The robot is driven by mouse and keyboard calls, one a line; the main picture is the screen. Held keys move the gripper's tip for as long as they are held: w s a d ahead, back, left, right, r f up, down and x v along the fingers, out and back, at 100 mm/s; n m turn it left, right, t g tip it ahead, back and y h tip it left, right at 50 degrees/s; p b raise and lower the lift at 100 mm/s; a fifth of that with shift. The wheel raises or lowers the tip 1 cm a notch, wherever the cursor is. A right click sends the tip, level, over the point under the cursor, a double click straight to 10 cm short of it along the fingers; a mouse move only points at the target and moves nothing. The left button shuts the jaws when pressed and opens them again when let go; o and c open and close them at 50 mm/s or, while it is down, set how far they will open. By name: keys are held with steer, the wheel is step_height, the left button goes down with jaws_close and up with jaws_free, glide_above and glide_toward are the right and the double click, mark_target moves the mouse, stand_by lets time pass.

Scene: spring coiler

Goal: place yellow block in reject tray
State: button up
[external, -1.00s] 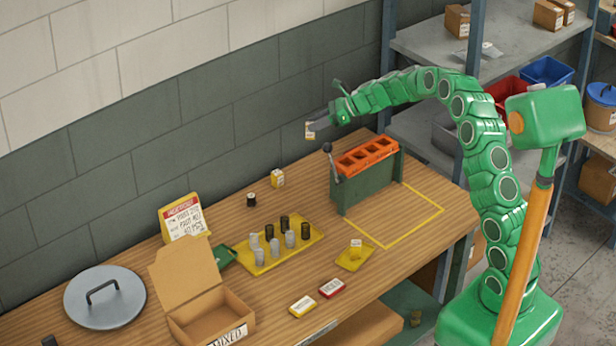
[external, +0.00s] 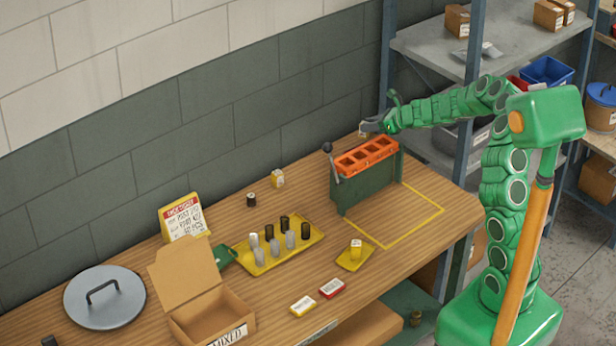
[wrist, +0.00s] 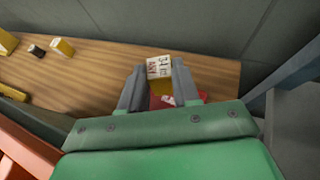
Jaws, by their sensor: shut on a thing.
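My gripper (external: 369,127) is shut on a yellow block (wrist: 160,69) with a white, printed top face. In the wrist view, the block sits between the grey fingertips of my gripper (wrist: 157,82). In the external view, my gripper is up behind the orange-topped green machine and the block is small at its tip. In the wrist view, a red thing with a white label (wrist: 197,98) shows below the block, mostly hidden by the block and fingers. It may be the reject tray; I cannot tell for sure. The external view does not show it.
The green machine with orange slots (external: 366,155) stands close below my arm. Another yellow block (external: 278,179) and a black spool (external: 251,200) stand near the wall. A yellow tray (external: 313,237) holds several cylinders; a small yellow tray (external: 346,263) holds another block.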

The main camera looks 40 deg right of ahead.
steer(key=shift+f, duration=3.35)
steer(key=shift+f, duration=0.15)
steer(key=o, duration=1)
steer(key=shift+o, duration=0.2)
steer(key=shift+r, duration=0.2)
steer(key=v, duration=1.2)
steer(key=shift+f, duration=0.1)
